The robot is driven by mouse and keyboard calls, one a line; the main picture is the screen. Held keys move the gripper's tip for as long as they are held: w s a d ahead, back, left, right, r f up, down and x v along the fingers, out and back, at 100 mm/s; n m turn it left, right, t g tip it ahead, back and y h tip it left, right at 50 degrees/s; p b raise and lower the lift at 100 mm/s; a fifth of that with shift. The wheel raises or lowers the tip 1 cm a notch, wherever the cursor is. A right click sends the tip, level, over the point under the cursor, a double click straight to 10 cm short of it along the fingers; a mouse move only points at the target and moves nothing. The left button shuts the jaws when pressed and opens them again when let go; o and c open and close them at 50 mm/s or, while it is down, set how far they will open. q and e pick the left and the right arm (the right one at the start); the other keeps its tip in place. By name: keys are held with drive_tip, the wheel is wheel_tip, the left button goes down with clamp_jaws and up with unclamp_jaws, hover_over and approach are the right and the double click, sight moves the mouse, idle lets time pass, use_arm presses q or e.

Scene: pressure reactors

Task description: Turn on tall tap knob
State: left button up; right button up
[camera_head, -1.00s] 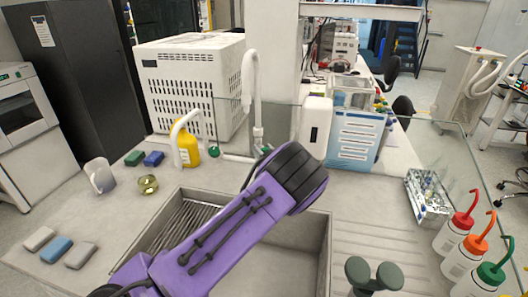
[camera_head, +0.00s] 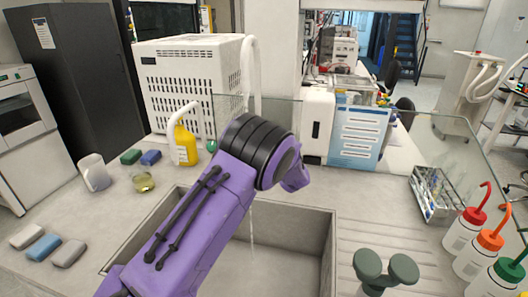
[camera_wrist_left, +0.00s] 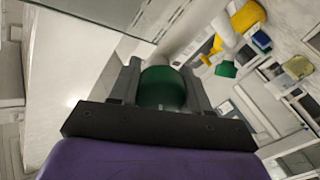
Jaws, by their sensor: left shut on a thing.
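The tall tap (camera_head: 251,75) is a white upright pipe behind the sink in the head view. My purple left arm covers its lower part and its knob there. In the left wrist view, a round green knob (camera_wrist_left: 162,90) sits between the two dark fingers of my left gripper (camera_wrist_left: 163,72), which is shut on it. A thin pale vertical streak, like running water (camera_head: 252,225), shows over the sink below my arm. My right gripper is not in view.
The grey sink basin (camera_head: 290,215) lies under my left arm. A yellow bottle (camera_head: 185,146), a green sponge (camera_head: 131,156) and a blue sponge (camera_head: 151,157) stand behind it. Two dark round knobs (camera_head: 385,268) are at the front. Wash bottles (camera_head: 465,232) and a metal rack (camera_head: 432,195) stand right.

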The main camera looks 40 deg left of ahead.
use_arm(q)
drive_tip(key=shift+n+b, duration=0.7)
drive_tip(key=shift+n, duration=0.3)
drive_tip(key=o, duration=1)
drive_tip(key=b+v, duration=0.2)
drive_tip(key=v, duration=0.8)
drive_tip(key=shift+s+d+b, duration=0.15)
drive_tip(key=shift+d+b, duration=0.1)
drive_tip(key=shift+b, duration=0.15)
